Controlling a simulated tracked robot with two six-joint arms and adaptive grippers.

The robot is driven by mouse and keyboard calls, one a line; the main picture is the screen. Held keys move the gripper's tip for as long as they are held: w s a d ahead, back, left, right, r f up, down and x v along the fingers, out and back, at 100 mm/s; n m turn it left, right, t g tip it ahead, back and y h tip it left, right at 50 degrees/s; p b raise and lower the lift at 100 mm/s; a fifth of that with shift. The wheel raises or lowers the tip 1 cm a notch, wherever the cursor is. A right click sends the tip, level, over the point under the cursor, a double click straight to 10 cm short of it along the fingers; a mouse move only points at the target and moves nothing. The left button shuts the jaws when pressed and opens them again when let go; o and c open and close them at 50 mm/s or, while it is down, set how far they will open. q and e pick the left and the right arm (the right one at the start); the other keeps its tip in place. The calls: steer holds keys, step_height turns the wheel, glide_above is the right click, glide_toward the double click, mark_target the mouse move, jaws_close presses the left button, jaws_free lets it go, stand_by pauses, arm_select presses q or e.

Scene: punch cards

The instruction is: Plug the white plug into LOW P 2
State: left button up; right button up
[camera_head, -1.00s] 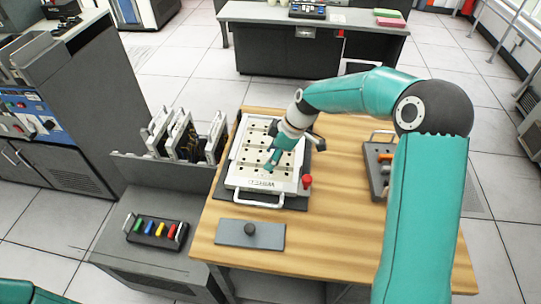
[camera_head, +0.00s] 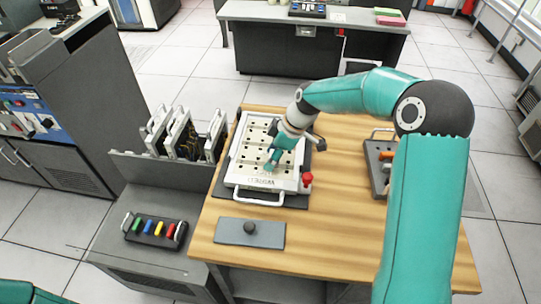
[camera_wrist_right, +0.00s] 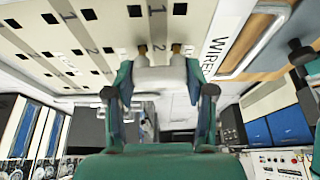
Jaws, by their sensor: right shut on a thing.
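The white plug (camera_wrist_right: 160,76) is held between the fingers of my right gripper (camera_wrist_right: 166,90), which is shut on it. Two brass-coloured pins point up from the plug toward the white panel (camera_wrist_right: 100,30) in the wrist view. The pin tips are close to the panel face; I cannot tell whether they touch it. Square dark holes and the numbers 1 and 2 show near them. In the head view the panel (camera_head: 240,168) lies on the wooden table, with my right gripper (camera_head: 271,163) over its lower middle. The plug is not clear there. My left gripper is out of view.
A red knob (camera_head: 307,179) stands at the panel's right edge, and a handle (camera_head: 258,197) at its front. A grey plate with a black knob (camera_head: 249,228) lies in front. A dark tray (camera_head: 379,175) sits to the right. Framed boards (camera_head: 185,138) stand at the left.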

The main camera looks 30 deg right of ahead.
steer(key=shift+f+b, duration=0.8)
stand_by(0.9)
steer(key=o, duration=1)
steer(key=shift+r, duration=0.1)
steer(key=v, duration=1.1)
steer(key=shift+d+r, duration=0.15)
steer(key=shift+r, duration=0.2)
